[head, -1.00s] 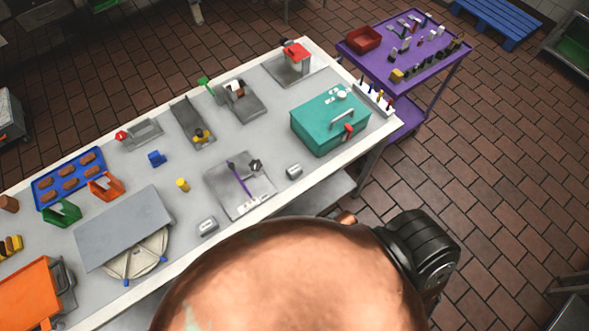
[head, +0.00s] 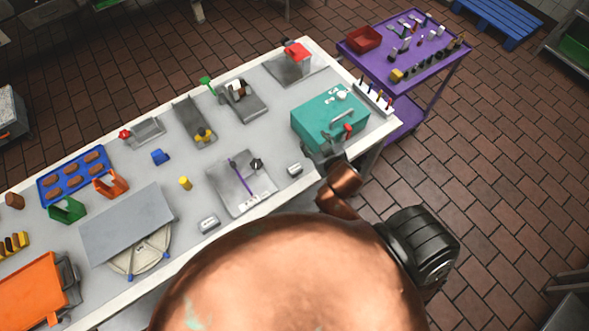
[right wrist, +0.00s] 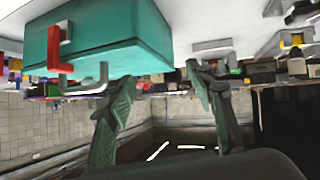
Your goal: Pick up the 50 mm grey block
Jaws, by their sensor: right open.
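Two small grey metallic blocks lie near the front edge of the table in the head view. One grey block (head: 294,169) is just left of the teal box; the other grey block (head: 208,223) is farther left. I cannot tell which is 50 mm. My right gripper (head: 322,150) is at the front of the teal box, right of the nearer block and apart from it. In the right wrist view my right gripper (right wrist: 160,73) has its two fingers spread with nothing between them. My left gripper is not in view.
The teal box (head: 325,118) with a handle and red latch stands close to my right gripper. A grey tray (head: 228,190) with a purple strip lies left of the nearer block. The white table edge (head: 265,212) runs in front. A purple cart (head: 430,72) stands behind right.

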